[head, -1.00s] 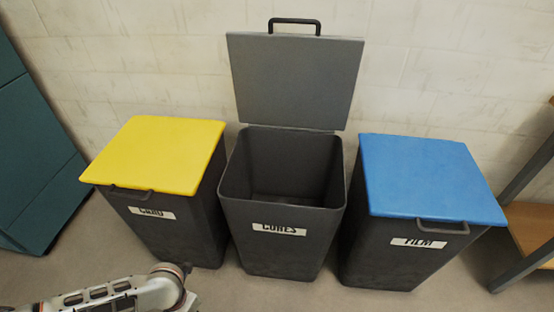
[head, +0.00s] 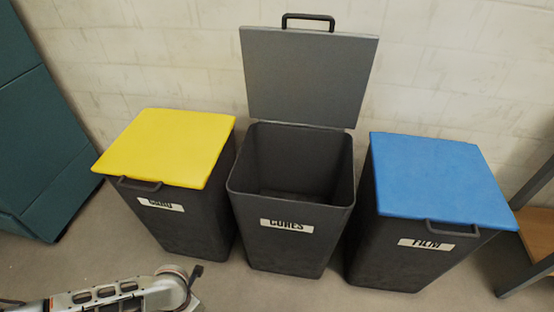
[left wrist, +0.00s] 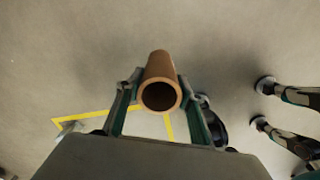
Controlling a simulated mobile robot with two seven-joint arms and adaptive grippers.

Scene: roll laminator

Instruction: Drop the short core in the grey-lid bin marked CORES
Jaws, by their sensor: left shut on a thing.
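The CORES bin (head: 290,235) stands in the middle of the head view, dark grey, with its grey lid (head: 309,78) raised upright against the wall. The part of its inside that shows looks empty. In the left wrist view my left gripper (left wrist: 158,92) is shut on the short core (left wrist: 160,70), a brown hollow tube with its open end toward the camera. The floor lies below it. In the head view my left arm comes in at the lower left, in front of the bins; the core does not show there. My right gripper is not in view.
A bin marked CARD with a shut yellow lid (head: 168,148) stands left of the CORES bin. A FILM bin with a shut blue lid (head: 440,175) stands right. A teal cabinet (head: 40,140) is at far left, a shelf frame (head: 530,235) at far right.

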